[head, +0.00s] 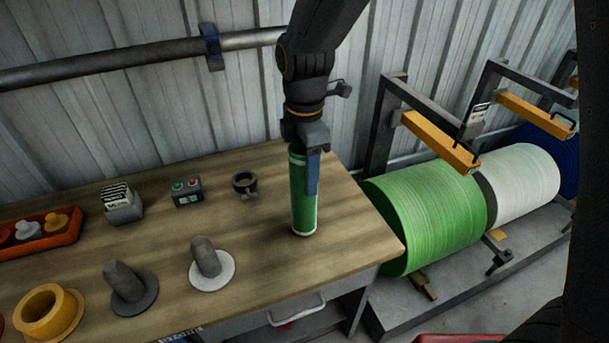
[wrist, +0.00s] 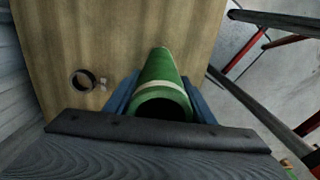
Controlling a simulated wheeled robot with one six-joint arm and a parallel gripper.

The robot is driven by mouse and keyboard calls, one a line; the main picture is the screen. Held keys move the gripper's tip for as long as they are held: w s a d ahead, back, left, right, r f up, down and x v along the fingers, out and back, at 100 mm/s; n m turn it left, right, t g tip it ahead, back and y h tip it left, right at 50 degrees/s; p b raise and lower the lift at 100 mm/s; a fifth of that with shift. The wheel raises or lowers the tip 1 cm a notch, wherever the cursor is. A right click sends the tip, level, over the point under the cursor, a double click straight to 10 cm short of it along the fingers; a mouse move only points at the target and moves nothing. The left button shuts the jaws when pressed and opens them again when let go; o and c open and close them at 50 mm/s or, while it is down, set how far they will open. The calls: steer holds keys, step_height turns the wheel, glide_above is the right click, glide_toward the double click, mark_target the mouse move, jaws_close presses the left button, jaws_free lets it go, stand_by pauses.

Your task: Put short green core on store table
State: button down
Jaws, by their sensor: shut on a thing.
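The short green core (head: 303,200) is a green tube with a pale band near its top, upright at the right part of the wooden table (head: 345,235). My gripper (head: 311,170) is shut on its upper part from above. In the wrist view the green core (wrist: 162,88) sits between the two blue fingers, its hollow end facing the camera. The core's lower end looks at or very near the tabletop; I cannot tell whether it touches. Whether this is the store table is not marked in view.
A black ring clamp (head: 245,184), a button box (head: 187,191) and a label stack (head: 121,204) stand left of the core. Two pegs on discs (head: 208,262) and a yellow flanged ring (head: 48,312) are nearer. Large green (head: 430,215) and white rolls (head: 518,183) stand right of the table.

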steer(key=shift+f, duration=0.75)
steer(key=c, duration=0.8)
jaws_free()
step_height(320, 180, up, 12)
steer(key=b, duration=0.2)
steer(key=shift+b, duration=0.4)
steer(key=s+d+f+m, duration=0.2)
steer(key=d+f+m, duration=0.2)
steer(key=d+m, duration=0.3)
steer(key=s+d+f+m, duration=0.3)
steer(key=d+f+m, duration=0.1)
steer(key=d+m, duration=0.4)
steer(key=s+d+f+m+t, duration=0.1)
steer(key=s+d+f+m, duration=0.1)
steer(key=d+f+m, duration=0.3)
steer(key=shift+s+d+f+m, duration=0.1)
steer(key=shift+s+d+m, duration=0.05)
steer(key=shift+d+m, duration=0.7)
steer(key=shift+s+d+m, duration=0.15)
steer(key=shift+d+m, duration=0.6)
steer(key=shift+d, duration=0.1)
